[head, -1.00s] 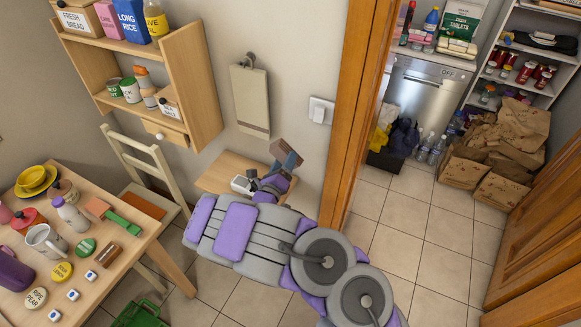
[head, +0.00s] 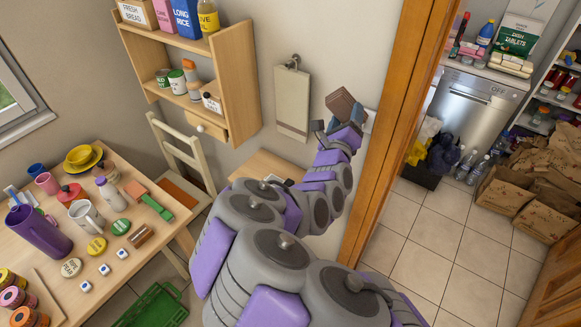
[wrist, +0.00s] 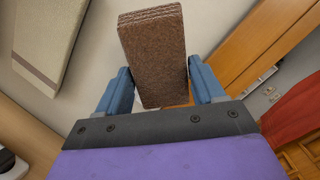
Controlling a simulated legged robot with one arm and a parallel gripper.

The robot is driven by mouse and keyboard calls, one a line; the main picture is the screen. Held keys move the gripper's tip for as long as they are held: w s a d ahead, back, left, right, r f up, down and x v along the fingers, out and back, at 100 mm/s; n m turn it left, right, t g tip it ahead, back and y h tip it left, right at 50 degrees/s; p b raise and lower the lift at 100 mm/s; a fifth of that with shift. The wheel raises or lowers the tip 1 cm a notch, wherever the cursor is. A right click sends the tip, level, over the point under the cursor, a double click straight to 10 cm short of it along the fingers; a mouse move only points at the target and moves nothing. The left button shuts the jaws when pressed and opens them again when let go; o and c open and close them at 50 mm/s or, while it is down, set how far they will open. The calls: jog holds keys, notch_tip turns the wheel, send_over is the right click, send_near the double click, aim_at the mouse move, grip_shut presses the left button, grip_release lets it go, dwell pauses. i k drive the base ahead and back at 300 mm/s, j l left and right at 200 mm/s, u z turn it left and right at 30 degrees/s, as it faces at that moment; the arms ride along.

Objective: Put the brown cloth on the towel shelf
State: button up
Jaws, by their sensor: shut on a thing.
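The brown cloth (head: 344,103) is a folded block held up in the air in front of the wall. In the wrist view the cloth (wrist: 152,45) stands between my two blue fingers. My gripper (wrist: 160,82) is shut on its lower part; it also shows in the head view (head: 340,120). A small light-wood shelf (head: 262,164) is on the wall below a hanging beige towel, left of and below my gripper. My arm hides part of this shelf. A small white item lies at its right side.
The beige towel (head: 292,102) hangs from a wall hook left of my gripper. An orange wooden door frame (head: 392,130) stands close on the right. A wooden wall shelf (head: 238,85), a chair (head: 180,150) and a crowded table (head: 140,245) are at the left.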

aim_at(252, 176)
jog(key=j+z, duration=0.4)
jog(key=j, duration=0.6)
jog(key=k+j+z, duration=0.1)
jog(key=j+z, duration=0.3)
jog(key=j, duration=0.6)
